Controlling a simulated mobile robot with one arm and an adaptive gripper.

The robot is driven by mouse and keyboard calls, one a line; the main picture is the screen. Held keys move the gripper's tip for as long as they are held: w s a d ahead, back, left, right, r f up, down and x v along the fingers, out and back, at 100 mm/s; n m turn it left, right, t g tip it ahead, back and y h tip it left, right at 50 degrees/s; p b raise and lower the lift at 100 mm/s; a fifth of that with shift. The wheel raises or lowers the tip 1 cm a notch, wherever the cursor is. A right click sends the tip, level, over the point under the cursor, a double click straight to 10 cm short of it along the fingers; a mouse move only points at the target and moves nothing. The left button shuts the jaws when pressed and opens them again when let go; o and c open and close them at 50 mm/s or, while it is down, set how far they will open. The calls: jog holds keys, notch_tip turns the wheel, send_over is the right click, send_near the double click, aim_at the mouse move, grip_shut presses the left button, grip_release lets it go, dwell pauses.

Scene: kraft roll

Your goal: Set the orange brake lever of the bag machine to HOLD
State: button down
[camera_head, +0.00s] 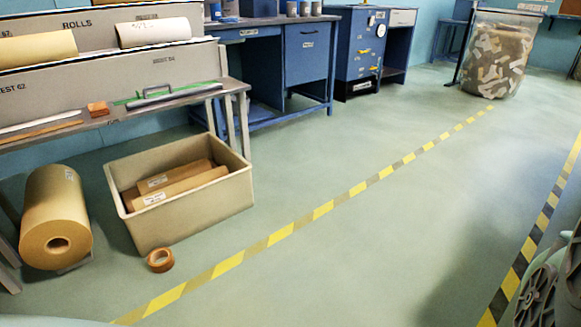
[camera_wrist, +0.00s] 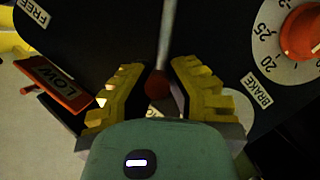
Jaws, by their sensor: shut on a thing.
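The brake lever shows in the wrist view as a grey rod (camera_wrist: 166,35) with a dark orange-red knob (camera_wrist: 158,84) at its lower end. My gripper (camera_wrist: 158,92) has its two yellow ridged fingers on either side of the knob and is shut on it. The knob is dim and partly hidden by the fingers and my wrist housing. The machine's dark panel (camera_wrist: 115,35) carries a FREE label (camera_wrist: 33,12) at upper left and a BRAKE label (camera_wrist: 257,90) at right. No HOLD label is readable. The head view shows neither my gripper nor the lever.
A red part marked LOW (camera_wrist: 55,85) is close to the left finger. An orange-red dial knob (camera_wrist: 302,32) on a numbered plate is at upper right.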

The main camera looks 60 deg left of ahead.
jog(key=shift+w+a+f, duration=0.1)
jog(key=shift+f, duration=0.25)
jog(key=c, duration=0.9)
grip_release()
jog(key=shift+r, duration=0.15)
jog(key=shift+o, duration=0.2)
jog(key=v, duration=1.2)
jog(key=shift+r, duration=0.15)
